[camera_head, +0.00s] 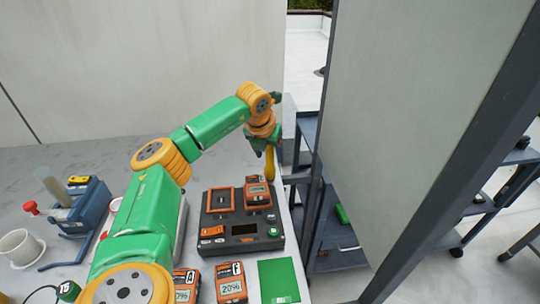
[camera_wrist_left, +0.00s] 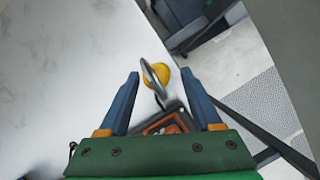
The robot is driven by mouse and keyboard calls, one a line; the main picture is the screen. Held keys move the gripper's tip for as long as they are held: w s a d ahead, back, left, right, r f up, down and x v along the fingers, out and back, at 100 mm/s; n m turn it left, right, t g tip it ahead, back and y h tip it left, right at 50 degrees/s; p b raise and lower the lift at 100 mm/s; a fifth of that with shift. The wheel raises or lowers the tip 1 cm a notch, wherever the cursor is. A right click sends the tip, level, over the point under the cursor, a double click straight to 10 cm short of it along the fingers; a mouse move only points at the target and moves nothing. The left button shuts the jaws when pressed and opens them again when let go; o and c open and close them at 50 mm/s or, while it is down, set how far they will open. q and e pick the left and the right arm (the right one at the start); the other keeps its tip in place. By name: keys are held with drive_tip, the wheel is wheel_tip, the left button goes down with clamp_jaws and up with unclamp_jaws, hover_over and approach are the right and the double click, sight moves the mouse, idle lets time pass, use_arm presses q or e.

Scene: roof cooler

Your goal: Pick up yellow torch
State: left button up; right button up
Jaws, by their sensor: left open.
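The yellow torch (camera_head: 270,165) is at the far right edge of the table in the head view, just behind the charger. In the left wrist view the torch (camera_wrist_left: 160,73) shows as a yellow round part with a grey ring-like piece in front of it. My left gripper (camera_head: 264,146) is right above the torch, pointing down. In the left wrist view its two blue fingers (camera_wrist_left: 161,80) are apart, with the torch showing between and slightly beyond their tips. I cannot tell whether they touch it. My right gripper is in neither view.
A black charger (camera_head: 242,238) with orange-black battery packs stands in front of the torch. A grey panel (camera_head: 415,130) and blue-grey shelf cart (camera_head: 328,225) stand right of the table.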

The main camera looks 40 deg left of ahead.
use_arm(q)
drive_tip(key=shift+w+a+f, duration=0.2)
drive_tip(key=shift+w+f, duration=0.1)
drive_tip(key=shift+f, duration=0.35)
drive_tip(key=shift+w+a+f, duration=0.15)
drive_tip(key=shift+w+f, duration=0.1)
drive_tip(key=shift+f, duration=0.05)
drive_tip(key=shift+s+r, duration=0.15)
drive_tip(key=shift+s, duration=0.05)
drive_tip(key=c, duration=0.9)
clamp_jaws()
drive_tip(key=shift+w, duration=0.1)
